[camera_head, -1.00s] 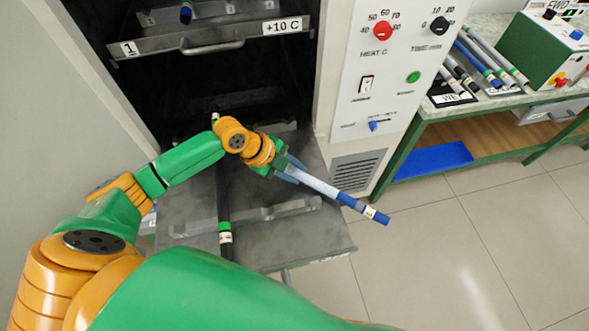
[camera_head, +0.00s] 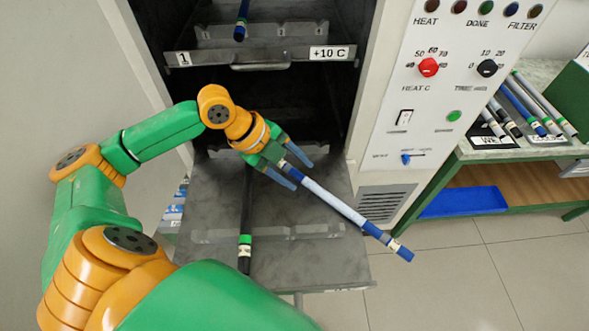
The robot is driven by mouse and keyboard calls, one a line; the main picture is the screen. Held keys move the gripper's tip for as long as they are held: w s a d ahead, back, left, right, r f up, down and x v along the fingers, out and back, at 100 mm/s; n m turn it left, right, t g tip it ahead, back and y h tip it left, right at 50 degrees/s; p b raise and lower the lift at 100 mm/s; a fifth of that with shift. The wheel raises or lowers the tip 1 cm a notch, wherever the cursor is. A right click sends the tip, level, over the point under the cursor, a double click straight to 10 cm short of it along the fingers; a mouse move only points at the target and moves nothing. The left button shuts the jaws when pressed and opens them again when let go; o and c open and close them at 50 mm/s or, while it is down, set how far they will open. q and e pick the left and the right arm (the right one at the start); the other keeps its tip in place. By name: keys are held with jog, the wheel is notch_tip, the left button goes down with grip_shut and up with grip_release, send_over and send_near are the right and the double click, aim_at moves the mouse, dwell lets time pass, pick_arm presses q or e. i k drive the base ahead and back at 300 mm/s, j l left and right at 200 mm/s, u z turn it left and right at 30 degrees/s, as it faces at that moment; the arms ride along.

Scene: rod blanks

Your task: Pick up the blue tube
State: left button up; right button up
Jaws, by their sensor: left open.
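A blue tube (camera_head: 334,203) with a pale middle, dark blue ends and a white band near its lower end slants from my left gripper down to the right. Its lower end overhangs the right edge of the pulled-out lower tray (camera_head: 300,262) in the picture. My left gripper (camera_head: 301,175) is open, with its two blue fingers spread on either side of the tube's upper part. I cannot tell whether the tube touches the tray or a finger. My right gripper is out of view.
A black tube with a green band (camera_head: 245,240) lies on the lower tray. Another blue tube (camera_head: 241,20) lies on upper shelf 1 (camera_head: 200,57). The control panel (camera_head: 440,110) stands right; the bench (camera_head: 470,152) behind it holds several tubes. Floor is clear at lower right.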

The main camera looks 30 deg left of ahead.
aim_at(395, 245)
jog(key=k+l, duration=0.5)
jog(key=k, duration=0.15)
jog(key=k+l, duration=0.55)
jog(key=k, duration=0.1)
